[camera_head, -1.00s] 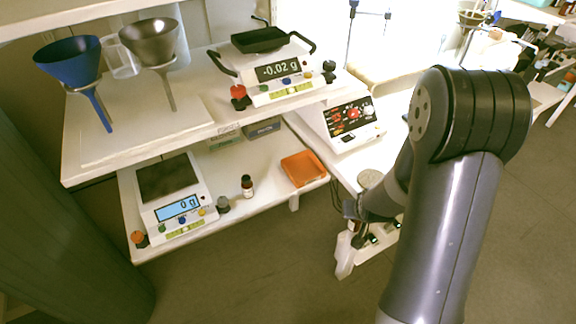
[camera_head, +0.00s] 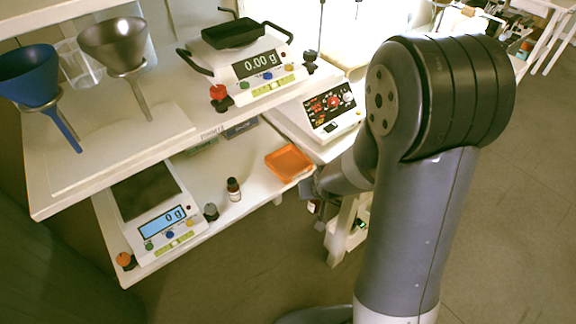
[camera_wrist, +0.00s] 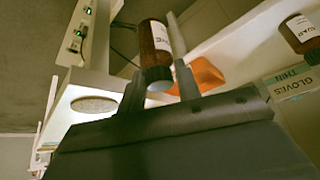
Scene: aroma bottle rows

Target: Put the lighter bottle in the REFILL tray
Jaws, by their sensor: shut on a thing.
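My gripper (camera_wrist: 158,78) is shut on a brown bottle with a white label (camera_wrist: 155,45), which shows between the fingers in the wrist view. In the head view my gripper (camera_head: 313,187) is just right of and below the orange tray (camera_head: 289,150), beyond the shelf's front edge. The tray looks empty; no REFILL label can be read. It also shows behind the held bottle in the wrist view (camera_wrist: 208,76). A second brown bottle (camera_head: 233,190) stands upright on the lower shelf, left of the tray; it also shows in the wrist view (camera_wrist: 300,38).
A white scale reading 0 g (camera_head: 160,215) stands on the lower shelf. Another scale reading 0.00 g (camera_head: 255,67) is on the upper shelf, near a blue funnel (camera_head: 30,75) and a grey funnel (camera_head: 113,45). Glove boxes (camera_wrist: 293,82) stand behind the second bottle.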

